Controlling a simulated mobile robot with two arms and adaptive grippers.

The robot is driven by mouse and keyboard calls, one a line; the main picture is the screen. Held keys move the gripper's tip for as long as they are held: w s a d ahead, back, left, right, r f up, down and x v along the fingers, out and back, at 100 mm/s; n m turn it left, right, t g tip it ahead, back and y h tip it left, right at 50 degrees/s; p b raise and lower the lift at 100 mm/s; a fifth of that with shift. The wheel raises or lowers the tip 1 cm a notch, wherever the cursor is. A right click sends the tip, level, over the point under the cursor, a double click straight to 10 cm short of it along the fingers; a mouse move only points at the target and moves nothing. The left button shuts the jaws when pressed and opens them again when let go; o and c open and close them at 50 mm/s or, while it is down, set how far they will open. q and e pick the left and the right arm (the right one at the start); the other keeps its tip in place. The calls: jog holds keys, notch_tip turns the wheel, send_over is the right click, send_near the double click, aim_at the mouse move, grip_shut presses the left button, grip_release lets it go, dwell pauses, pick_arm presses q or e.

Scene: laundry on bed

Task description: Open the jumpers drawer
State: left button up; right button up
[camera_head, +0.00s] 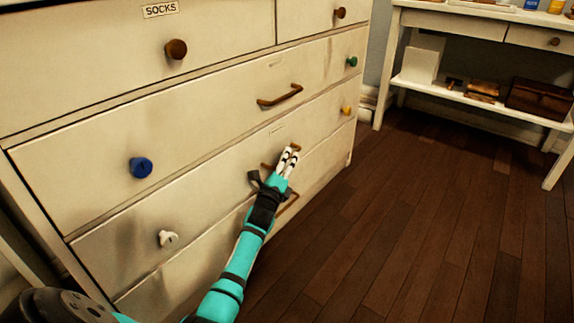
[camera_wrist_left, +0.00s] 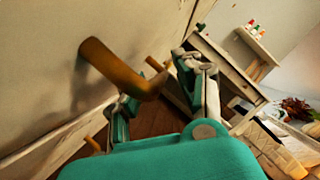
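A cream chest of drawers (camera_head: 205,112) fills the left of the head view, with all its drawers shut. My left gripper (camera_head: 290,158) is in front of the wide drawer (camera_head: 220,190) with white and yellow knobs. The small label above it is too small to read. That drawer's brown handle (camera_head: 267,167) is partly hidden by the gripper. In the left wrist view, the brown handle (camera_wrist_left: 120,68) reaches in between the fingers of the left gripper (camera_wrist_left: 165,95). The fingers are apart, and I see no firm hold. My right gripper is out of view.
A "SOCKS" label (camera_head: 160,9) marks the top left drawer. Another wide drawer above has a blue knob (camera_head: 141,167) and a brown handle (camera_head: 280,96). A white side table (camera_head: 455,22) with a low shelf stands at the back right. The wooden floor (camera_head: 400,220) is clear.

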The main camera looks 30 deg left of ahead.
pick_arm(q)
jog(key=shift+w+a+r, duration=0.1)
jog(key=shift+w+r, duration=0.05)
jog(key=shift+w, duration=0.3)
grip_shut()
